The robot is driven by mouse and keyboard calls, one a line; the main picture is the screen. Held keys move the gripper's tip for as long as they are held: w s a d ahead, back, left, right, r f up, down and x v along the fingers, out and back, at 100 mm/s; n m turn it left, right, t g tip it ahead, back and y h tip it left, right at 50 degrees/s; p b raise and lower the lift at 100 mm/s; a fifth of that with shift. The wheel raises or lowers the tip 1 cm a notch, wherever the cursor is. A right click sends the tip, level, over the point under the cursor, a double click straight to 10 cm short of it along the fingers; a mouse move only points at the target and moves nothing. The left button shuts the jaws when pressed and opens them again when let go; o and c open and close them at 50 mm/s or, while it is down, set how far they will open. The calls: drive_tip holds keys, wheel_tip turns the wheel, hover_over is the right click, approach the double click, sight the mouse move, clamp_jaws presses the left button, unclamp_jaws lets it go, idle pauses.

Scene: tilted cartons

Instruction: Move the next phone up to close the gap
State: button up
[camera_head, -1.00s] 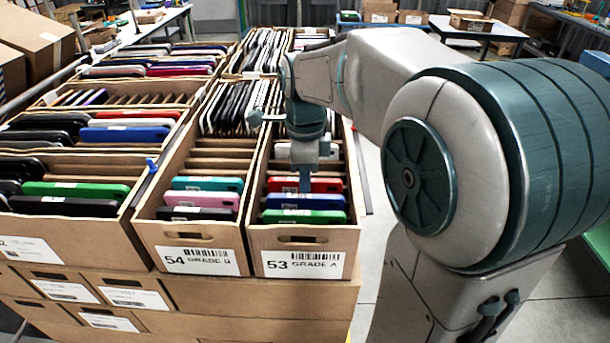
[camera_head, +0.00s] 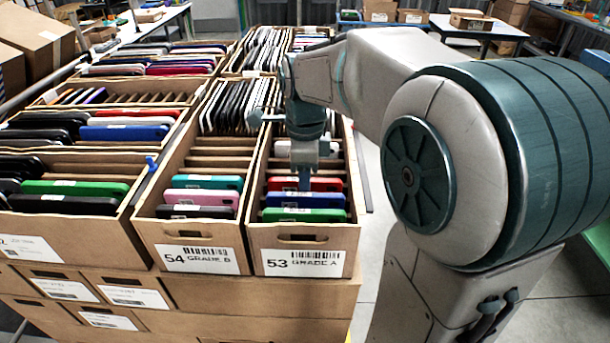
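My gripper (camera_head: 305,183) points down into the front part of the carton marked 53 GRADE A (camera_head: 353,238). Its narrow tip is at the red phone (camera_head: 325,184), in front of part of it. I cannot tell whether the tip touches the phone or whether the fingers are open. In front of the red phone lie a blue phone (camera_head: 325,201) and a green phone (camera_head: 303,215), both tilted. Behind the red phone are bare cardboard slots (camera_head: 271,163), partly hidden by my gripper. My wrist hides much of the back of this carton.
Carton 54 (camera_head: 150,236) stands to the left, with teal, pink and black phones in front, empty slots behind them and a packed row at the back. More phone-filled cartons stand further left and behind. The carton walls are close around my gripper. Open floor lies to the right.

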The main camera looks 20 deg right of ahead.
wheel_tip(320, 180, up, 14)
idle(0.6)
wheel_tip(320, 180, up, 7)
drive_tip(key=p, duration=0.7)
drive_tip(key=shift+f, duration=0.1)
